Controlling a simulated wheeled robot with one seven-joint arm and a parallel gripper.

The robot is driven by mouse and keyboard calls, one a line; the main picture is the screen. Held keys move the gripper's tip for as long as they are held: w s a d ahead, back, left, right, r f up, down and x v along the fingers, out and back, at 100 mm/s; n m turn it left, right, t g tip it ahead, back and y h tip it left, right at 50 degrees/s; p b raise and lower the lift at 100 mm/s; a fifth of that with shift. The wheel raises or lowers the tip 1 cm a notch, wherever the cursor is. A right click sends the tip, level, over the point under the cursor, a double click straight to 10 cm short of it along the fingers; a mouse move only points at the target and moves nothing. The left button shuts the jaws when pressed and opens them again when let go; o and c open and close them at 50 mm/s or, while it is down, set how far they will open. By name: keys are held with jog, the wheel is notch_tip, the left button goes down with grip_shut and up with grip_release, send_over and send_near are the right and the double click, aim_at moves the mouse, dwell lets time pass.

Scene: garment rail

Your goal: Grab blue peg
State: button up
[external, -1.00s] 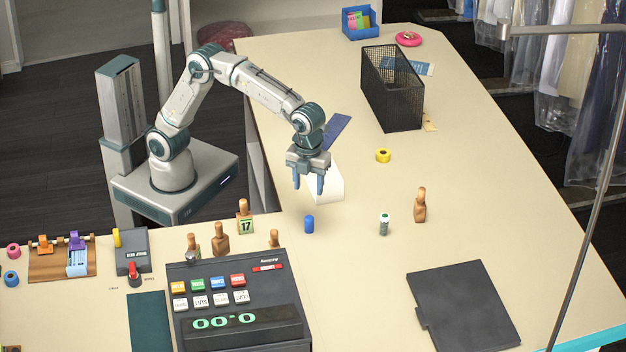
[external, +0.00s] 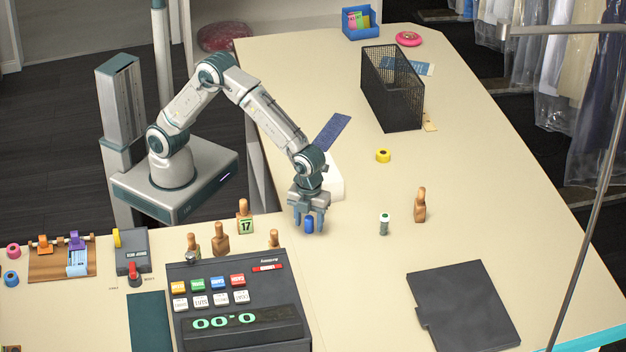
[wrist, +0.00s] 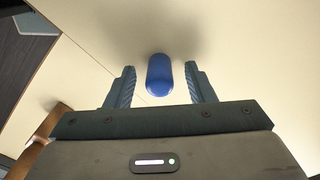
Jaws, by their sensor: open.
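The blue peg (external: 309,225) is a short rounded cylinder standing upright on the cream table. In the wrist view the blue peg (wrist: 159,75) lies between the fingertips, with a gap on each side. My gripper (external: 309,222) is low over the table, its fingers on either side of the peg. In the wrist view my gripper (wrist: 158,85) is open, and its fingers do not appear to touch the peg.
Wooden stamps (external: 221,239) and a dark register (external: 240,300) stand left of the peg. A small green-capped bottle (external: 384,224) and a wooden stamp (external: 420,205) stand to the right. The table between is clear.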

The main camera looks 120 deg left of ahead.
jog(key=shift+f, duration=0.2)
jog(key=c, duration=1.1)
jog(key=shift+o, duration=0.2)
